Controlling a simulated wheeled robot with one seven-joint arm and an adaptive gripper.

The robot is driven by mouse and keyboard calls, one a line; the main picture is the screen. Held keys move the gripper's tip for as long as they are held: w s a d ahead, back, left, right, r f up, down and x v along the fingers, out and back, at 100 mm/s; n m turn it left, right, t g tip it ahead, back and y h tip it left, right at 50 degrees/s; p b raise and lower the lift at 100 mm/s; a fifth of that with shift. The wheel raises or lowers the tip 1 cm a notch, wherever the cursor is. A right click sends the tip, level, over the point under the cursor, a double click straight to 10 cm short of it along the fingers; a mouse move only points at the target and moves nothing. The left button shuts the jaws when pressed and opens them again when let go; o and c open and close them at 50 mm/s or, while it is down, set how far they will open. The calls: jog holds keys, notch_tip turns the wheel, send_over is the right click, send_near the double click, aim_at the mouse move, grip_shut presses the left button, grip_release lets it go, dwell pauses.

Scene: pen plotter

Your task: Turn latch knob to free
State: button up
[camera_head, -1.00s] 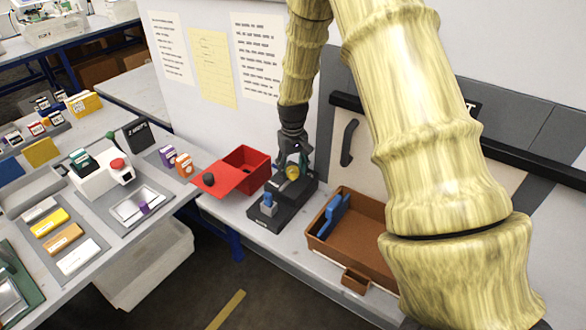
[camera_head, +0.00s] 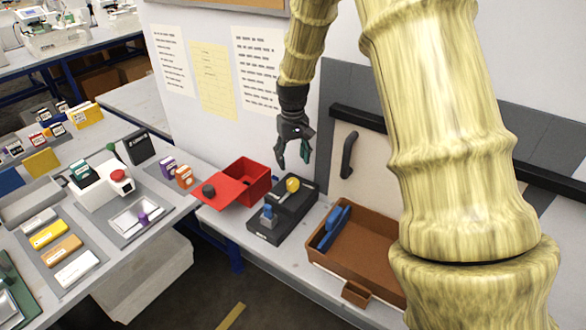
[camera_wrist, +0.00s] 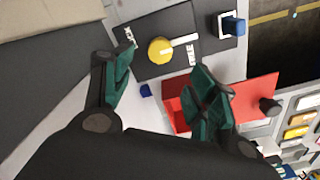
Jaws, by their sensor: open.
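The latch knob is a round yellow knob (camera_head: 292,184) on top of a black fixture (camera_head: 262,232) on the bench. In the wrist view the yellow knob (camera_wrist: 159,50) has a pale bar at its right side, pointing right. My gripper (camera_head: 293,161) hangs above the fixture, pointing down, apart from the knob. In the wrist view the gripper's (camera_wrist: 163,80) dark green fingers are spread with nothing between them, and the knob lies beyond the gap.
A blue block (camera_head: 267,212) sits on the fixture's front end. A red box (camera_head: 246,178) with a flat red panel stands left of it. A brown tray (camera_head: 370,258) with a blue piece stands at right. The wall rises close behind.

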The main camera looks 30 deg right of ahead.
jog(key=shift+r, duration=1.2)
